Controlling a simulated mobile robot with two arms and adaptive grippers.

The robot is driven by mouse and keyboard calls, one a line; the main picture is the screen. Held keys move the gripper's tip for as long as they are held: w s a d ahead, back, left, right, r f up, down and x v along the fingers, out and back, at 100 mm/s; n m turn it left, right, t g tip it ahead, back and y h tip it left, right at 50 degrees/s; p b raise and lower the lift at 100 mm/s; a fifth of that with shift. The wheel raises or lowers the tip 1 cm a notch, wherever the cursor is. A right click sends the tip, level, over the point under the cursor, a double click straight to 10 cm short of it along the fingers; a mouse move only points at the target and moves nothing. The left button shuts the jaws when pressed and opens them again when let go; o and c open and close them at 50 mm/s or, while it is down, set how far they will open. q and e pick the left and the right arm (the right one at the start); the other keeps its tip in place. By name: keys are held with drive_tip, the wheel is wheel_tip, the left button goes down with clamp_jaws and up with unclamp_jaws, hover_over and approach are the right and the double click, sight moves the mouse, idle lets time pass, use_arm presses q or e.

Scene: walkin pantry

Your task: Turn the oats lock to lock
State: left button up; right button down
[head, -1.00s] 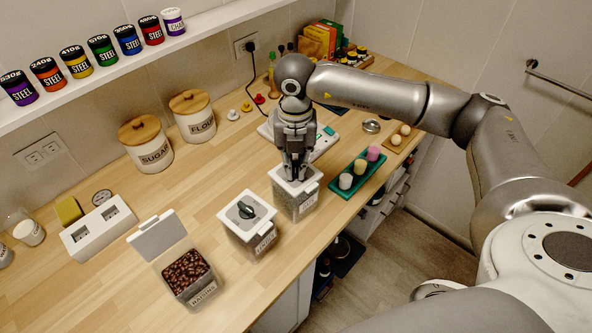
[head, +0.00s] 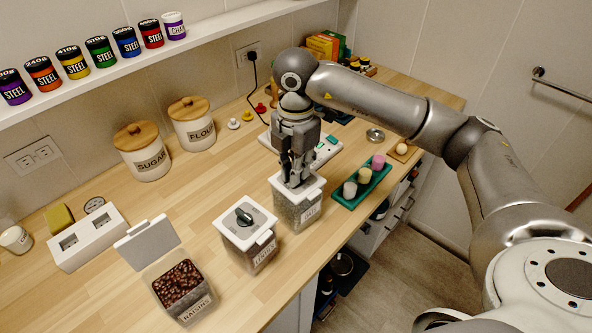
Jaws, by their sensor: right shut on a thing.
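A clear container with a white lid (head: 311,187) and dark contents stands on the wooden counter; its front label is too small to read surely, and I take it for the oats. My right gripper (head: 294,182) points straight down onto the middle of this lid. Its fingers are shut on the lid's knob, which they hide. The lid sits on the container. To its left, a similar container (head: 248,232) has a dark knob (head: 244,217) on its white lid. My left gripper is not in view.
An open raisins container (head: 182,287) stands nearer at the left. A green tray (head: 346,201) with several small cups is close on the right, near the counter's front edge. Sugar (head: 149,160) and flour (head: 197,133) jars stand at the back. A power strip (head: 327,153) lies behind the gripper.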

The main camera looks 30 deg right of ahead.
drive_tip(key=shift+m, duration=0.3)
drive_tip(key=c, duration=1.5)
unclamp_jaws()
drive_tip(key=shift+r, duration=0.1)
wheel_tip(320, 180, up, 12)
drive_tip(key=shift+f, duration=0.1)
